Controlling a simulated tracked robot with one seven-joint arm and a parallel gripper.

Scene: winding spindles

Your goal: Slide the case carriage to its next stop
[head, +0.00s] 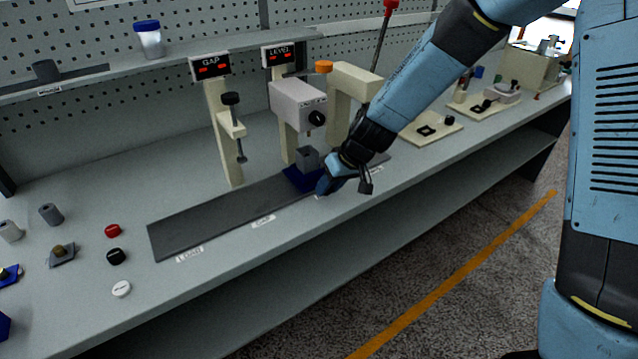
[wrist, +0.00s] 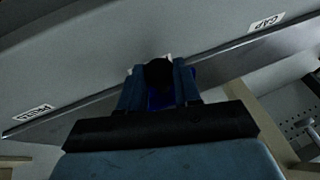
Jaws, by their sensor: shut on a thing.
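The case carriage (head: 298,180) is a dark blue block with a grey, square-topped case (head: 307,158) on it. It stands on a long dark grey track (head: 205,225), between the GAP label (head: 263,221) and the label at the right end, below the grey box of the LEVEL post. My gripper (head: 325,186) is at the carriage's front side. In the wrist view my gripper (wrist: 159,88) is shut on a round black knob (wrist: 159,72), with the carriage's blue (wrist: 160,100) showing between and beside the fingers. The gripper hides most of the carriage there.
The GAP post (head: 218,130) with its screw clamp, the LEVEL post (head: 298,105) and a cream press frame (head: 345,90) stand behind the track. Caps and small parts lie at left around a red cap (head: 113,230). The track left of the carriage is clear.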

